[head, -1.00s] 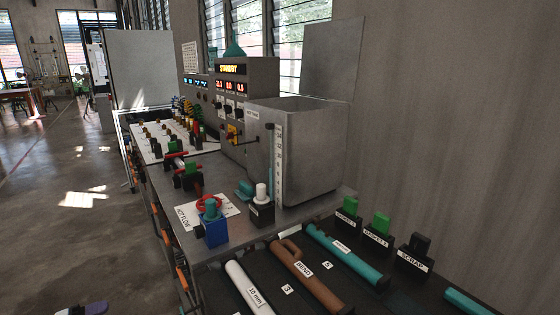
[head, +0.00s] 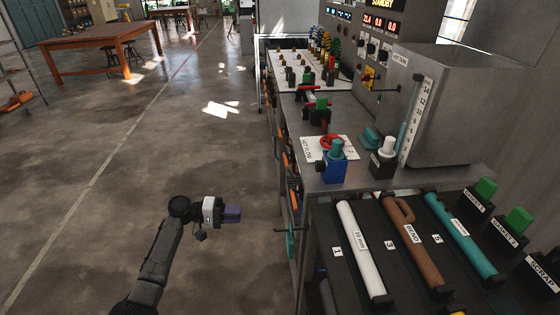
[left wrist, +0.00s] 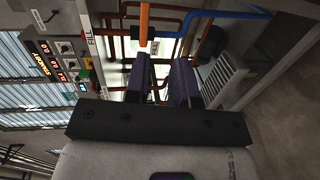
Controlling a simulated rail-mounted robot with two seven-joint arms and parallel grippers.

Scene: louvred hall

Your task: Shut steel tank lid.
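The steel tank (head: 447,115) is a grey box with an open top on the right of the bench in the head view. A level scale runs down its front corner. A flat grey panel, seemingly its lid (head: 498,28), stands raised behind the opening, partly cut off by the frame's top. My left gripper (head: 233,214) is over the floor left of the bench, well away from the tank and lid. In the left wrist view its two purple fingers (left wrist: 163,82) are apart with nothing held between them. My right gripper is not in view.
The bench has a blue valve (head: 333,165) with a red handwheel and a white-capped black block (head: 383,160). A dark rack of labelled tubes (head: 408,245) is in front. A control panel (head: 375,25) stands behind the bench. Open floor (head: 130,170) lies left.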

